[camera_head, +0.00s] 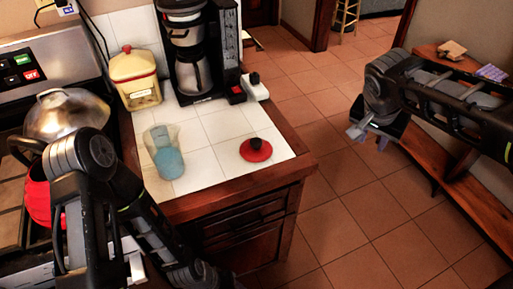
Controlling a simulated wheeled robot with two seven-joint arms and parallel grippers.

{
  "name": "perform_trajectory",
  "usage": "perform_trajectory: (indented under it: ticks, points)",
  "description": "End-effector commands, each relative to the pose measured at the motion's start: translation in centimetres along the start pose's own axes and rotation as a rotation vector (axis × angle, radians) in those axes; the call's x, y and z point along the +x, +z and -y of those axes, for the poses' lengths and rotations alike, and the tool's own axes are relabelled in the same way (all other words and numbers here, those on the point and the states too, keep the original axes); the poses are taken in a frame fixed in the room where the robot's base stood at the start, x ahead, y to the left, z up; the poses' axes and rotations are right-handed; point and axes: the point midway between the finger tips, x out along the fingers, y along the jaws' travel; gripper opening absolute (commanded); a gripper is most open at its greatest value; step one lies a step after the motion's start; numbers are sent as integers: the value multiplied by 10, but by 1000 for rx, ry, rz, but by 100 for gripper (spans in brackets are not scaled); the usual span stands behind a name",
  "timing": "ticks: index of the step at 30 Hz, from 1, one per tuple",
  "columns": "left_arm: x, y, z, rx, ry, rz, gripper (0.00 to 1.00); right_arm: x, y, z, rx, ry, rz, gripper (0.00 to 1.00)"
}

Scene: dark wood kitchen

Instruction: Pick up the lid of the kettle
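The kettle lid (256,151) is a flat red disc with a black knob. It lies knob up on the white tiled counter (215,177), near the counter's right edge. The red kettle (37,196) stands on the stove at the left, partly hidden behind my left arm. My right gripper (370,136) is raised over the floor to the right of the counter, well apart from the lid. Its fingers are spread, with nothing visible between them. My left arm is folded at the lower left, in front of the stove and counter corner. I cannot make out its gripper.
A clear cup with blue contents (168,163) stands left of the lid. Behind are a yellow canister (136,80) and a black coffee maker (199,60). A metal dome (66,116) is on the stove. The counter around the lid is clear. A wooden bench (440,170) stands at right.

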Motion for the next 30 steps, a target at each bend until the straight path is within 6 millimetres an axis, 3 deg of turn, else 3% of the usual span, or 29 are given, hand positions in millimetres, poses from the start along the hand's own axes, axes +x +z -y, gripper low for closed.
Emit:
perform_trajectory:
  ticks: [13, 16, 18, 20, 23, 26, 27, 30]
  points:
    - [0, 0, 0, 0, 0, 0, 55, 2, 1, 1, -4, -1, 3, 33]
    - [0, 0, 0, 0, 0, 0, 55, 13, 11, 8, -35, -9, 23, 33]
    - [0, 0, 0, 0, 0, 0, 55, 33, 26, 18, -86, -25, 55, 33]
    - [0, 0, 0, 0, 0, 0, 55, 58, 48, 30, -148, -50, 100, 33]
    - [0, 0, 0, 0, 0, 0, 55, 114, 106, 51, -268, -120, 205, 33]
    - [0, 0, 0, 0, 0, 0, 55, 175, 189, 63, -371, -225, 332, 33]
    - [0, 0, 0, 0, 0, 0, 55, 196, 225, 64, -395, -269, 378, 33]
    - [0, 0, 0, 0, 0, 0, 55, 233, 308, 56, -419, -367, 458, 33]
